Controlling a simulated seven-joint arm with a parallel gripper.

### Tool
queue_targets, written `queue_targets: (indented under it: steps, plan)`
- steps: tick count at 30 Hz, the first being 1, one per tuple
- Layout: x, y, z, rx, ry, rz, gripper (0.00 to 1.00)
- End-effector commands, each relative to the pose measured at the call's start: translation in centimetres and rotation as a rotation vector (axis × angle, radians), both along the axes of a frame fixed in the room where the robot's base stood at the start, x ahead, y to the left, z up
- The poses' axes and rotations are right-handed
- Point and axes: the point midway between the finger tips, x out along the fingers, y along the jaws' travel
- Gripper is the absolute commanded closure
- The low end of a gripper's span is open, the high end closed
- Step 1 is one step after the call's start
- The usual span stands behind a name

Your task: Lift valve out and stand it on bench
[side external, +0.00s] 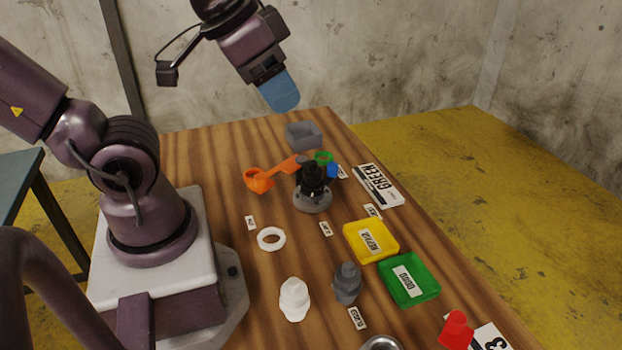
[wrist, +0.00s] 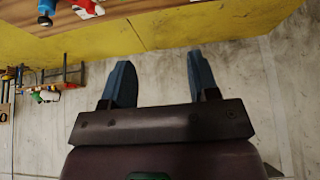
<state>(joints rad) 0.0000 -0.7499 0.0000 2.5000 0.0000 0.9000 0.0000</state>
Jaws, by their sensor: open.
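My gripper (side external: 281,92) has blue fingers and hangs high above the far end of the wooden bench (side external: 215,150). In the wrist view its two fingers (wrist: 160,80) are spread wide with nothing between them. A black valve-like piece (side external: 313,178) stands upright on a round grey base (side external: 313,203), below my gripper and nearer the camera. An orange lever-like part (side external: 272,175), a green ring (side external: 324,157) and a blue part (side external: 333,170) are at its top. I cannot tell how the black piece sits in the base.
A grey open box (side external: 303,135) stands at the far end. Yellow (side external: 389,252) and green (side external: 436,286) labelled trays are at the right. A white ring (side external: 271,239), white piece (side external: 294,299), dark grey piece (side external: 347,283) and red piece (side external: 456,330) stand nearer. Bare wood lies between them.

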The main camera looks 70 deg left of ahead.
Motion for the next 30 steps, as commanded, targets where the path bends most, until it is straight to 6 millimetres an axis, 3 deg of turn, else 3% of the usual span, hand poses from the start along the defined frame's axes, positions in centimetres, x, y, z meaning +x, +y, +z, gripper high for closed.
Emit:
queue_targets:
  steps: [1, 3, 11, 14, 21, 30]
  plan:
    - [0.0, 0.0, 0.0, 0.000, 0.000, 0.000, 0.36]
    - [0.0, 0.0, 0.0, 0.000, 0.000, 0.000, 0.26]
    - [0.0, -0.1, 0.0, 0.000, 0.001, -0.006, 0.26]
    - [0.3, -0.5, -1.0, 0.000, 0.050, -0.024, 0.26]
    - [1.4, -1.1, -7.0, 0.077, 0.361, -0.118, 0.26]
    - [0.7, 1.5, -14.9, 0.400, 0.839, -0.319, 0.26]
